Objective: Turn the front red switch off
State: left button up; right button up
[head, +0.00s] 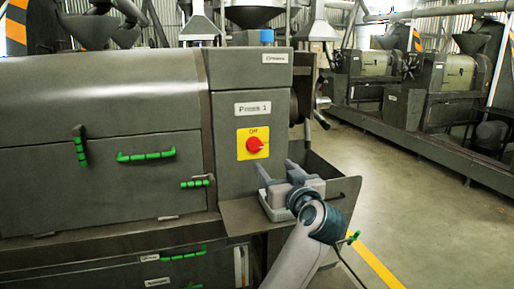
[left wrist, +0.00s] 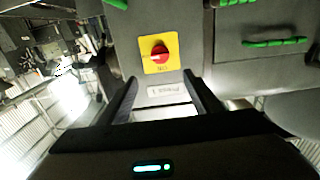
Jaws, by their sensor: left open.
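The red switch (head: 255,145) is a round knob on a yellow plate (head: 244,154) on the grey front panel of the press, under a "Press 1" label (head: 253,109). "Off" is printed at the plate's top edge. My left gripper (head: 277,168) is open and empty, below and slightly right of the switch, apart from it. In the left wrist view the scene is upside down. There the red switch (left wrist: 159,54) with a pale pointer mark lies beyond and between the two open fingers (left wrist: 160,80). My right gripper is not in view.
The grey press body (head: 100,100) with green handles (head: 146,156) fills the left. An open metal tray (head: 340,188) juts out below the panel, close to my gripper. Other presses (head: 440,85) stand at the back right. The floor (head: 430,210) at right is clear.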

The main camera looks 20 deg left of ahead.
aim_at(257, 146)
pick_arm(q)
jog(key=p+x, duration=0.2)
jog(key=x, duration=1.3)
jog(key=shift+w+a+p, duration=0.2)
jog(key=shift+a+p, duration=0.1)
jog(key=shift+p, duration=0.1)
jog(key=shift+w+a, duration=0.3)
jog(key=shift+w, duration=0.2)
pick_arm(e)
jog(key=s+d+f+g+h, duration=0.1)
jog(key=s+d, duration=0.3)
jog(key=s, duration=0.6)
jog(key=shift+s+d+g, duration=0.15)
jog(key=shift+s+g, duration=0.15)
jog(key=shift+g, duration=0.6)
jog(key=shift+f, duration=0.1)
pick_arm(q)
jog(key=c, duration=1)
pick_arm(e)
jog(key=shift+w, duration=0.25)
